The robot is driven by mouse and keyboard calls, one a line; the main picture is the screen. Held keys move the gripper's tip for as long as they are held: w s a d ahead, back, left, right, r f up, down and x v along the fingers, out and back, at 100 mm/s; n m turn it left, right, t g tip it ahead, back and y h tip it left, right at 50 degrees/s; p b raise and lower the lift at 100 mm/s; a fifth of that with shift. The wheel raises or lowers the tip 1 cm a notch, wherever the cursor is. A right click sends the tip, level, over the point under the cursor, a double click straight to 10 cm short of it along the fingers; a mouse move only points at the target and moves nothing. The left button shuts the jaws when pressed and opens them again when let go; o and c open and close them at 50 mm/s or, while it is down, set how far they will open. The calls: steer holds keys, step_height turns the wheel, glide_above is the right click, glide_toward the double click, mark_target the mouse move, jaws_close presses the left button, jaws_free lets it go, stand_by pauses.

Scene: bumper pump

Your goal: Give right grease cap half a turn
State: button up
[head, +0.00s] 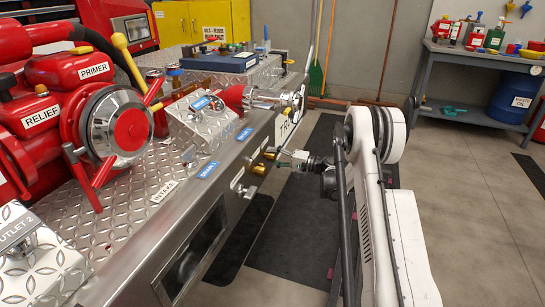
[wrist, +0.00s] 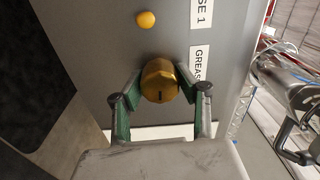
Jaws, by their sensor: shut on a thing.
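A brass hexagonal cap (wrist: 160,81) with a dark slot stands out from the grey metal panel in the wrist view. My gripper (wrist: 160,88) has its green fingers shut on the cap, one on each side. A label beginning "GREAS" (wrist: 199,64) is beside it, its end hidden. Small brass fittings (head: 258,169) show there.
A chrome fitting (wrist: 290,85) shows at right. In the head view, a drawer-like window (head: 190,250) is nearer on the body side. Floor to the right is mostly clear.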

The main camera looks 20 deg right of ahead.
steer(key=m, duration=0.4)
steer(key=shift+f+m, duration=0.1)
steer(key=shift+m, duration=0.3)
steer(key=m, duration=0.3)
steer(key=shift+s+m, duration=0.1)
steer(key=shift+m, duration=0.2)
steer(key=m, duration=0.4)
steer(key=shift+f+m, duration=0.1)
steer(key=shift+m, duration=2.1)
steer(key=o, duration=1.2)
steer(key=shift+c, duration=0.2)
steer(key=shift+s, duration=0.1)
